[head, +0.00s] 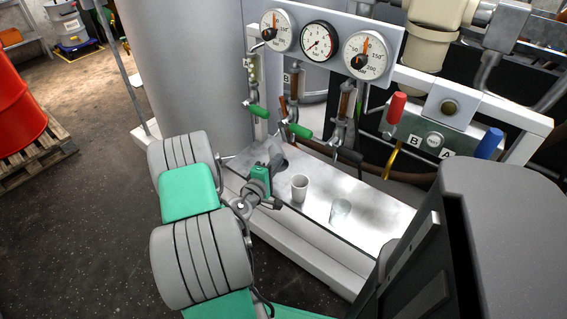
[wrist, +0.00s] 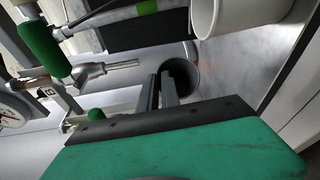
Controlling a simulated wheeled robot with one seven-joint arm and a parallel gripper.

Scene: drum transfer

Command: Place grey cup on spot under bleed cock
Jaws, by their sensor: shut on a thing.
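My gripper (wrist: 168,88) is shut on the grey cup (wrist: 190,76), with its fingers at the cup's rim. The cup's dark open mouth shows in the wrist view. In the head view my gripper (head: 272,168) is over the far left end of the metal bench, and the grey cup is mostly hidden there. A metal outlet nozzle (wrist: 122,66) shows left of the cup in the wrist view, apart from it. Two green-handled cocks, the left one (head: 258,112) and the right one (head: 299,131), hang above the bench. I cannot make out the spot or whether the cup touches the bench.
A clear glass (head: 340,211) stands further right. The gauge panel (head: 293,13) and pipes rise behind. A large grey drum (head: 185,70) is at the left.

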